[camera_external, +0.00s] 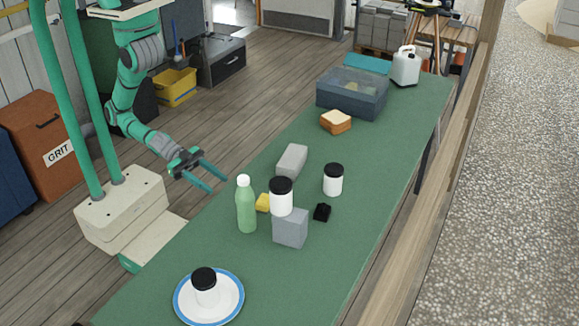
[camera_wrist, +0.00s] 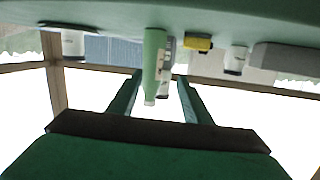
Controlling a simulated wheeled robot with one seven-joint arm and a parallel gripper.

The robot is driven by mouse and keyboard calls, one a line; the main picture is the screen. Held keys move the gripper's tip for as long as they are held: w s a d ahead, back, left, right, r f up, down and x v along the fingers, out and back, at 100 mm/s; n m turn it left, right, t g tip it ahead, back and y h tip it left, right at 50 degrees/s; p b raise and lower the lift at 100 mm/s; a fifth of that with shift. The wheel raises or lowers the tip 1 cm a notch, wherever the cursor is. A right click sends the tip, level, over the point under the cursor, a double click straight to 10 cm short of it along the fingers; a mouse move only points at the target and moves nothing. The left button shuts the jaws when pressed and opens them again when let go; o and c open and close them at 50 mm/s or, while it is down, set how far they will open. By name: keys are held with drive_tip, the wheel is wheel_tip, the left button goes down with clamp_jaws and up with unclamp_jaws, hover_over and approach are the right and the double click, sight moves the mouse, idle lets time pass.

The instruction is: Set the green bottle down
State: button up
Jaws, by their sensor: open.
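The green bottle (camera_external: 246,207) with a white cap stands upright on the green table (camera_external: 330,240), near its left edge. My gripper (camera_external: 218,184) is open and empty, just left of the bottle, with a small gap between its fingertips and the bottle. In the wrist view, which is upside down, the bottle (camera_wrist: 153,62) shows between and beyond the two open fingers (camera_wrist: 160,80). The bottle's base rests on the tabletop.
Another jar (camera_external: 333,181) stands further right. A plate (camera_external: 236,305) with a jar (camera_external: 206,290) sits in front. The front right tabletop is clear.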

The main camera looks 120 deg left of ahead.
drive_tip(key=s+a+f+n+y, duration=0.1)
drive_tip(key=s+a, duration=0.4)
drive_tip(key=s, duration=0.3)
drive_tip(key=s+a+f+y, duration=0.1)
drive_tip(key=s+a, duration=0.4)
drive_tip(key=s, duration=0.3)
drive_tip(key=shift+s+f+n+g, duration=0.15)
drive_tip(key=shift+f+n+g, duration=0.15)
drive_tip(key=shift+f+n, duration=0.1)
